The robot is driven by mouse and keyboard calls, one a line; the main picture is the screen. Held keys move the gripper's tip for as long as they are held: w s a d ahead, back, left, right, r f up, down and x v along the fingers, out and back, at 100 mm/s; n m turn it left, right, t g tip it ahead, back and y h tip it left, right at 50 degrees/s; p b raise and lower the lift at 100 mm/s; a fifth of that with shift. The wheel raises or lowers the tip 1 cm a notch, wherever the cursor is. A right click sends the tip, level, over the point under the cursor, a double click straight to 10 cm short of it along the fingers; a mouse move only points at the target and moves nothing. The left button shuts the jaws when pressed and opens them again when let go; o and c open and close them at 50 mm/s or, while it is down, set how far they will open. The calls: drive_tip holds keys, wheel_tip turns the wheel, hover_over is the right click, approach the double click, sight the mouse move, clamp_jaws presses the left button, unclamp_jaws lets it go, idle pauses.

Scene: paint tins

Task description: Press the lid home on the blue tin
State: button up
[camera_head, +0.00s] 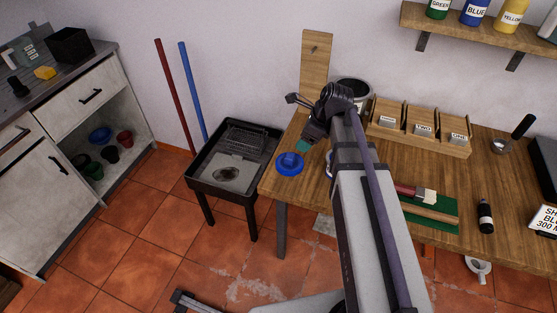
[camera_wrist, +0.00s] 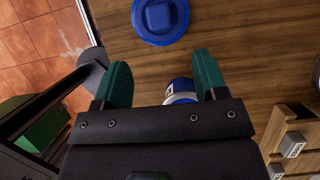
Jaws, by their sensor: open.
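A round blue lid (camera_head: 289,163) with a raised grip lies flat near the left end of the wooden table. It also shows in the wrist view (camera_wrist: 160,18), at the top, past my fingertips. A blue and white tin (camera_wrist: 180,91) shows between the bases of my fingers in the wrist view. It is mostly hidden by my gripper body, and I cannot tell the state of its top. In the head view only a sliver of it shows beside my arm. My gripper (camera_wrist: 164,75) is open and empty, with green fingers, above the table next to the lid (camera_head: 303,145).
A wooden rack with labelled compartments (camera_head: 419,130) and a dark tin (camera_head: 353,92) stand at the table's back. A black tray stand (camera_head: 232,165) is left of the table.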

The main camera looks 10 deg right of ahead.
sight(290, 156)
drive_tip(key=b+x, duration=0.5)
drive_tip(key=x, duration=0.1)
drive_tip(key=shift+f, duration=0.1)
drive_tip(key=shift+w+a, duration=0.1)
drive_tip(key=shift+a, duration=0.1)
drive_tip(key=b+x, duration=0.5)
drive_tip(key=shift+a+f, duration=0.1)
drive_tip(key=shift+r, duration=0.25)
drive_tip(key=c, duration=1)
